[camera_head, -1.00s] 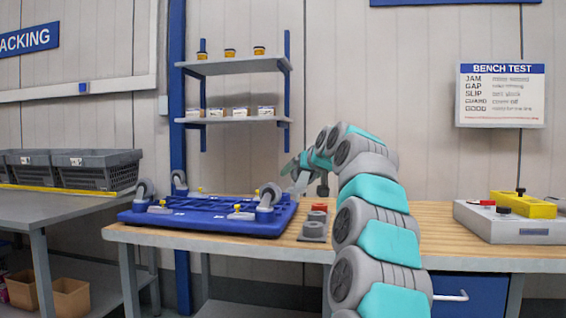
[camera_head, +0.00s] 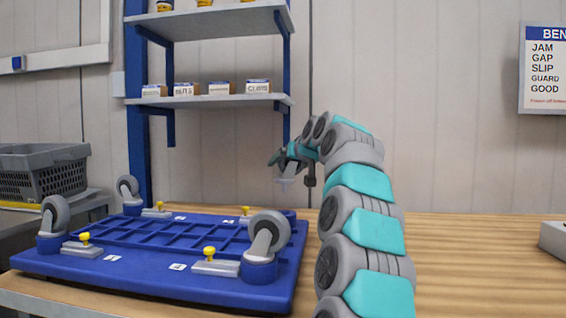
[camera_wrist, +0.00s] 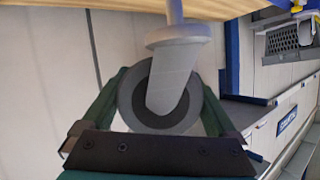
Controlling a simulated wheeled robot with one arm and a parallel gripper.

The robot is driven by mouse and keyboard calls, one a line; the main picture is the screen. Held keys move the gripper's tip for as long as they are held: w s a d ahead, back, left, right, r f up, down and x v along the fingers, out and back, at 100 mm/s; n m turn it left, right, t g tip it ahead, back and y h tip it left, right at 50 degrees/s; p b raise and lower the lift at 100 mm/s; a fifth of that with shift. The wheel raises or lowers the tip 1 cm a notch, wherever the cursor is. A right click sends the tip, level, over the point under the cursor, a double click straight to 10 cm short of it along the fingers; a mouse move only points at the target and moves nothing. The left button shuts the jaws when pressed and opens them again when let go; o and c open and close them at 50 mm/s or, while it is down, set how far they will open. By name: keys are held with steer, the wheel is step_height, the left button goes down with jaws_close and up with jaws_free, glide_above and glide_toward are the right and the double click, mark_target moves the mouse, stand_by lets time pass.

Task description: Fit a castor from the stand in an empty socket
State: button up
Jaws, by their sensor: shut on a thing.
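My gripper (camera_head: 284,166) is shut on a castor. In the wrist view the castor's dark wheel (camera_wrist: 130,105) is between the green fingers, with its grey fork and stem toward the picture's top. The blue frame (camera_head: 150,262) lies on the bench with castors at front left (camera_head: 56,214), back left (camera_head: 128,187) and front right (camera_head: 268,238). No castor shows at its back right corner. The stand is not visible now.
Yellow-knobbed clamps (camera_head: 215,265) stand on the frame. A shelf (camera_head: 210,100) with small boxes stands behind. A grey crate (camera_head: 45,172) is at left, and a grey box edge (camera_head: 553,238) at far right.

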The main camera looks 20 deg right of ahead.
steer(key=shift+w+d, duration=0.15)
steer(key=shift+w, duration=0.25)
steer(key=shift+f, duration=1.3)
steer(key=shift+f+b, duration=0.9)
steer(key=shift+f, duration=0.25)
steer(key=shift+s+f, duration=0.15)
steer(key=shift+s, duration=0.05)
steer(key=shift+f+b, duration=0.35)
steer(key=shift+b, duration=0.1)
steer(key=shift+f+b, duration=0.9)
steer(key=shift+f, duration=0.45)
steer(key=o, duration=1.6)
steer(key=shift+c, duration=0.2)
